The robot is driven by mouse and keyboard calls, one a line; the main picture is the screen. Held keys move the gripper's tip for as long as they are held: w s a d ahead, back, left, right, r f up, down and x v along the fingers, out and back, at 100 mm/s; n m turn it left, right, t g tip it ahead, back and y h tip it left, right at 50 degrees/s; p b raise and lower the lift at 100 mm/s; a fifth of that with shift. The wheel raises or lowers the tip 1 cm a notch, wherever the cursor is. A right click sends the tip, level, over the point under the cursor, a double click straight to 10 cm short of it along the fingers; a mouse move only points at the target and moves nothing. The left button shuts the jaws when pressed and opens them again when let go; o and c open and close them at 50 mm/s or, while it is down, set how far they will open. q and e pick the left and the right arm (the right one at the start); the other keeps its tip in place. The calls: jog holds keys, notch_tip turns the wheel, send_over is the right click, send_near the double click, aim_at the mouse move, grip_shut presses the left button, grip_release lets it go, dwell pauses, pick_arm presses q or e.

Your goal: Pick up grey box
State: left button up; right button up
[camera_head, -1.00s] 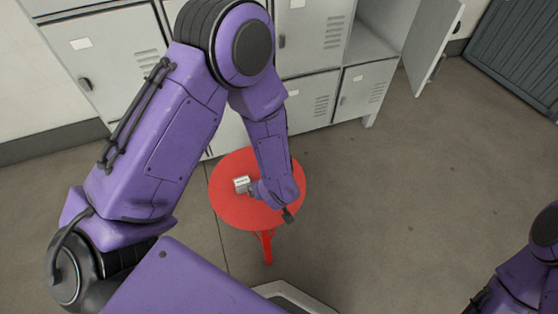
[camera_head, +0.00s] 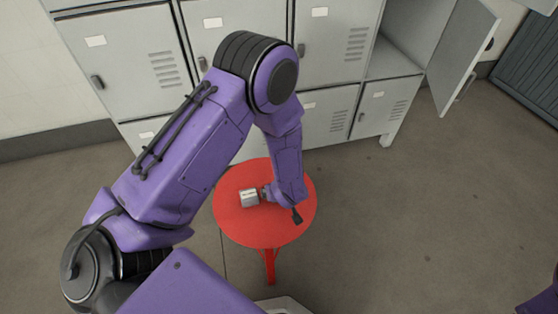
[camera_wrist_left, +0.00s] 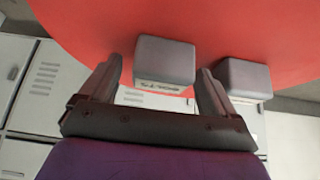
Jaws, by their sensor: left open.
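A small grey box (camera_head: 249,197) sits on a round red table (camera_head: 240,228) in the head view. In the left wrist view a grey box (camera_wrist_left: 165,60) with a printed label on its front lies between the finger ends of my left gripper (camera_wrist_left: 159,68). The gripper is open, and I cannot tell whether either finger touches the box. A second, similar grey box (camera_wrist_left: 246,76) stands to the right, outside the right-hand finger. In the head view my left gripper (camera_head: 264,193) is low over the table, beside the box's right side and partly hidden. My right gripper is out of view.
Grey lockers (camera_head: 135,60) stand behind the red table. One locker door (camera_head: 462,62) hangs open at the upper right. The concrete floor (camera_head: 400,225) right of the table is clear.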

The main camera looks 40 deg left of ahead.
pick_arm(q)
jog(key=c, duration=1.2)
jog(key=shift+o, duration=0.2)
jog(key=shift+r, duration=0.1)
